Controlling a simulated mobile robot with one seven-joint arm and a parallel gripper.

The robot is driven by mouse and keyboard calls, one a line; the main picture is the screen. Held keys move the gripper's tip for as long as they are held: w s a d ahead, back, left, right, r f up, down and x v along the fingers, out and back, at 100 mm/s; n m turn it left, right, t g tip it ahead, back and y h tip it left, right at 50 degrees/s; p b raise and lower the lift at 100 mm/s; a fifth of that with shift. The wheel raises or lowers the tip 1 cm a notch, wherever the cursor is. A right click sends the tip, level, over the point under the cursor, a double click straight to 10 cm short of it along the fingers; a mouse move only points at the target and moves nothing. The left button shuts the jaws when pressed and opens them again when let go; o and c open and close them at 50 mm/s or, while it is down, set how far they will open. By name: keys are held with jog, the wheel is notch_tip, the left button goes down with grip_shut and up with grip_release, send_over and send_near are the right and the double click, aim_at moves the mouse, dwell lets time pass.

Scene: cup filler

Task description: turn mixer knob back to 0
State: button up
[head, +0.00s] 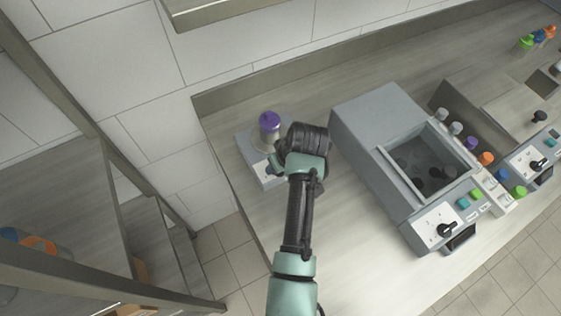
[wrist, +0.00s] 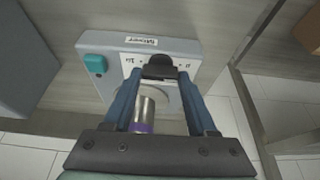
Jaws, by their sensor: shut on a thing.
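The mixer (head: 248,150) is a small grey box on the counter, left of my arm in the head view; it also shows in the wrist view (wrist: 180,46) with a "Mixer" label, a teal button (wrist: 95,64) and a white dial plate. Its black knob (wrist: 159,66) sits on the plate between the fingertips of my gripper (wrist: 159,76), which is shut on it. The knob's exact pointing is hard to tell, as the fingers cover part of the dial. A silver cup with a purple top (head: 270,124) stands on the mixer. My arm hides the knob in the head view.
A larger grey machine (head: 375,115) with an open bin and its own black knob (head: 446,229) stands to the right. Several coloured-lid cups stand beyond it. A wall backs the counter (head: 300,95); a shelf rack (head: 75,190) is at the left.

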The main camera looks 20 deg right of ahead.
dwell(0.3)
jog(key=o, duration=1.4)
jog(key=shift+c, duration=0.2)
jog(key=shift+r, duration=0.1)
jog(key=v, duration=1.3)
